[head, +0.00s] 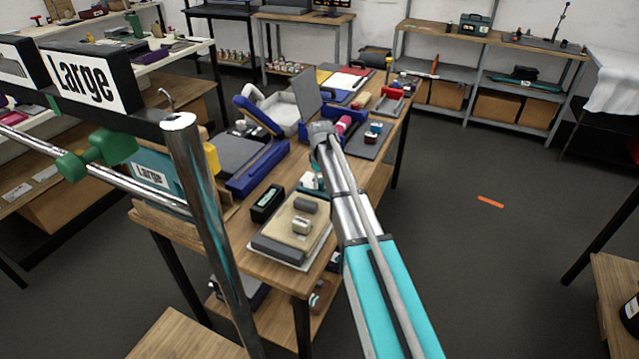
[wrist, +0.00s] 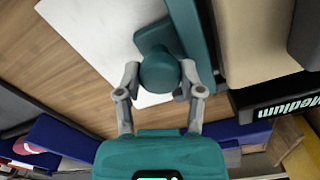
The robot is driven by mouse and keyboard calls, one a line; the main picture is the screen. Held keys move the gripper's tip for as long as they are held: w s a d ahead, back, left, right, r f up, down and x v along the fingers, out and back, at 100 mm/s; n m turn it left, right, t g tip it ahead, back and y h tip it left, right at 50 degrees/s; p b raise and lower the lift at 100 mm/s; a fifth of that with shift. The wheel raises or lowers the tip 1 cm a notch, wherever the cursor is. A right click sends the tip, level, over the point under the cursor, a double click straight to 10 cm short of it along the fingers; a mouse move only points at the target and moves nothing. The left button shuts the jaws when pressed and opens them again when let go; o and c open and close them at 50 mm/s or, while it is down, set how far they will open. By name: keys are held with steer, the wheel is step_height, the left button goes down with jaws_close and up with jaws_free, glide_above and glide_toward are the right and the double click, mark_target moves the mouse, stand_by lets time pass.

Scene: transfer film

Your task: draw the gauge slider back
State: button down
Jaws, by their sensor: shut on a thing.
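In the wrist view a round teal knob (wrist: 159,72) sits between the fingertips of my gripper (wrist: 160,80), which is shut on it from both sides. The knob belongs to a teal slider piece (wrist: 153,37) beside a long teal bar (wrist: 196,38). The bar runs along the edge of a beige block (wrist: 245,45). In the head view my gripper (head: 312,183) hangs low over the wooden bench, near the beige block (head: 293,222); its fingertips and the knob cannot be made out there.
A white sheet (wrist: 95,35) lies under the slider. A black block marked Medium (wrist: 285,108) stands near; it also shows in the head view (head: 267,204). A blue device (head: 258,168) is left of my arm. A metal post (head: 205,220) stands in front.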

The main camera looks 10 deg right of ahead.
steer(key=w+d, duration=0.1)
steer(key=w, duration=0.1)
steer(key=w+d, duration=0.1)
steer(key=w, duration=0.1)
steer(key=w+d, duration=0.1)
steer(key=d, duration=0.1)
steer(key=shift+w, duration=0.4)
steer(key=shift+c, duration=1.2)
jaws_free()
steer(key=shift+s, duration=0.15)
